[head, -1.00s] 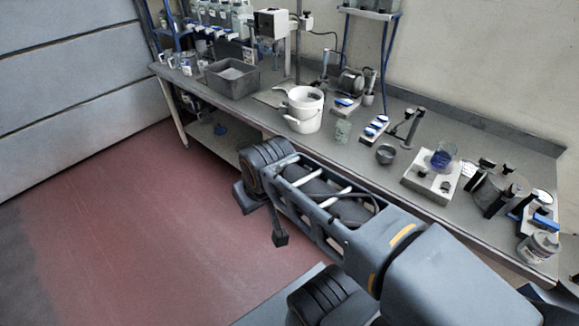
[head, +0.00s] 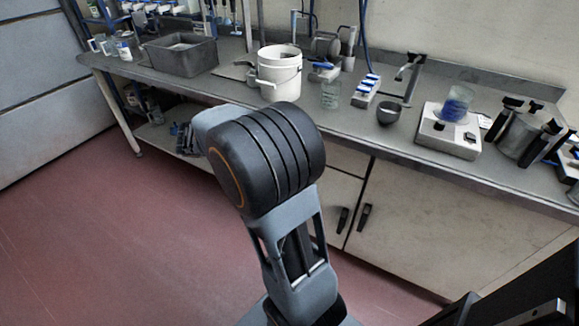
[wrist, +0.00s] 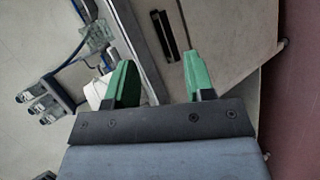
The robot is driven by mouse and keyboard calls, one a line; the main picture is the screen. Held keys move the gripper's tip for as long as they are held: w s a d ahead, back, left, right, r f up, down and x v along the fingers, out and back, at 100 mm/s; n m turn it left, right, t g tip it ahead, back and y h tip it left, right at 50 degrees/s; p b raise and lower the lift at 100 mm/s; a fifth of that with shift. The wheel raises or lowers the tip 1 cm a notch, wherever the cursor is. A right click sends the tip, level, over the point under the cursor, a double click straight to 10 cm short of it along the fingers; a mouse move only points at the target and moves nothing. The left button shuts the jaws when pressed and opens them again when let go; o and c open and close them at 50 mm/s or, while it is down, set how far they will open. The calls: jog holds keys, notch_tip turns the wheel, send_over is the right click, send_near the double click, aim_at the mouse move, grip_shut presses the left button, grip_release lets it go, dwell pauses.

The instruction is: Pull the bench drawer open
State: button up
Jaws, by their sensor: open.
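The bench drawer is a narrow pale front under the benchtop edge; part of it shows right of my arm in the head view (head: 345,160). In the wrist view its front (wrist: 150,12) carries a dark bar handle (wrist: 164,35). My gripper (wrist: 160,82) is open, with two green fingers pointing toward the front. The handle lies beyond the fingertips, roughly in line with the gap between them, and nothing is held. The drawer looks shut. In the head view my arm hides the gripper and the handle.
Below the drawer are cabinet doors (head: 440,225) with upright dark handles (head: 364,217). The benchtop (head: 345,120) holds a white bucket (head: 279,75), a grey bin (head: 181,53), a dark bowl (head: 389,114) and a beaker on a white device (head: 447,137). The red floor (head: 130,220) at left is clear.

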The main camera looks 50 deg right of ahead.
jog(key=w+d+f+h+b, duration=0.3)
jog(key=w+d+f+b, duration=0.15)
jog(key=f, duration=0.25)
jog(key=w+d+f+h+b, duration=0.3)
jog(key=w+f+b, duration=0.15)
jog(key=f, duration=0.25)
jog(key=shift+h, duration=0.3)
jog(key=s+d+b, duration=0.1)
jog(key=d, duration=0.3)
jog(key=s+d+b, duration=0.1)
jog(key=d, duration=0.3)
jog(key=d+b, duration=0.1)
jog(key=d, duration=0.4)
jog(key=shift+s+d+r, duration=0.1)
jog(key=shift+s+r, duration=0.15)
jog(key=shift+s, duration=0.15)
jog(key=shift+c, duration=0.2)
grip_shut()
